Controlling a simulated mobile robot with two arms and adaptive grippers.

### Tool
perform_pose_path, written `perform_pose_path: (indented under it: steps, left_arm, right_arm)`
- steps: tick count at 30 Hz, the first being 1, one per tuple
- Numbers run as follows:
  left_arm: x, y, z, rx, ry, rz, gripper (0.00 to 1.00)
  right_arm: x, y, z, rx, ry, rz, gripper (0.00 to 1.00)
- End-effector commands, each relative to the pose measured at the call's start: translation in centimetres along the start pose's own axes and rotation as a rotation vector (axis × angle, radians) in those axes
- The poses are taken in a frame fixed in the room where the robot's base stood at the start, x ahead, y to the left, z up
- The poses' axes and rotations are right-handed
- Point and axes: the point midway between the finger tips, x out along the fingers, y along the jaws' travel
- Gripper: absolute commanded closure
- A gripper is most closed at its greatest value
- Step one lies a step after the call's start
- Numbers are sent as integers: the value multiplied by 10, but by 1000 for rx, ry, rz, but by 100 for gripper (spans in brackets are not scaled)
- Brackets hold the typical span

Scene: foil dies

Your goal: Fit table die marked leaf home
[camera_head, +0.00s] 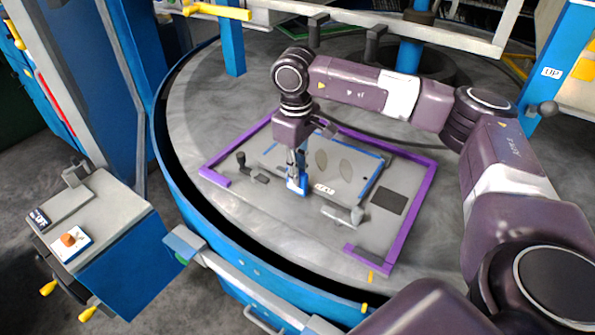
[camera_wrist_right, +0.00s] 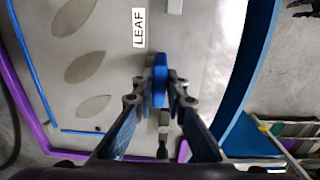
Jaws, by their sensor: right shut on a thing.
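The table die marked LEAF is a flat pale grey plate (camera_head: 335,182) with leaf-shaped outlines, lying on the round grey table (camera_head: 215,115) within a purple frame (camera_head: 430,185). Its white LEAF label (camera_wrist_right: 139,28) and leaf outlines (camera_wrist_right: 83,67) show in the wrist view. Thin blue strips (camera_head: 374,179) run along its far and right sides in the head view. My right gripper (camera_head: 297,183) reaches down at the plate's near-left side, shut on a blue handle-like piece (camera_wrist_right: 160,85). The fingers hide how this piece joins the plate. My left gripper is not in view.
A grey handle-like part (camera_head: 343,213) sits at the plate's near edge, with a dark square (camera_head: 389,201) to its right. A black lever (camera_head: 241,160) stands on the left. A control box with an orange button (camera_head: 70,239) stands off the table. Blue posts (camera_head: 231,45) rise behind.

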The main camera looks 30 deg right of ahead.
Motion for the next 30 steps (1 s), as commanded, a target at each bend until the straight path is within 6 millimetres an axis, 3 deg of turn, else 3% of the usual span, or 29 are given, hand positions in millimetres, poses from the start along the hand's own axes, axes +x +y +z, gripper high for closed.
perform_pose_path:
  steps: [27,28,30]
  left_arm:
    - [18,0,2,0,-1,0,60]
    - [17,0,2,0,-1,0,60]
    - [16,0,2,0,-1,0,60]
  right_arm:
    - [19,0,-1,0,5,3,100]
    - [18,0,-1,0,5,3,85]
    - [17,0,-1,0,5,3,77]
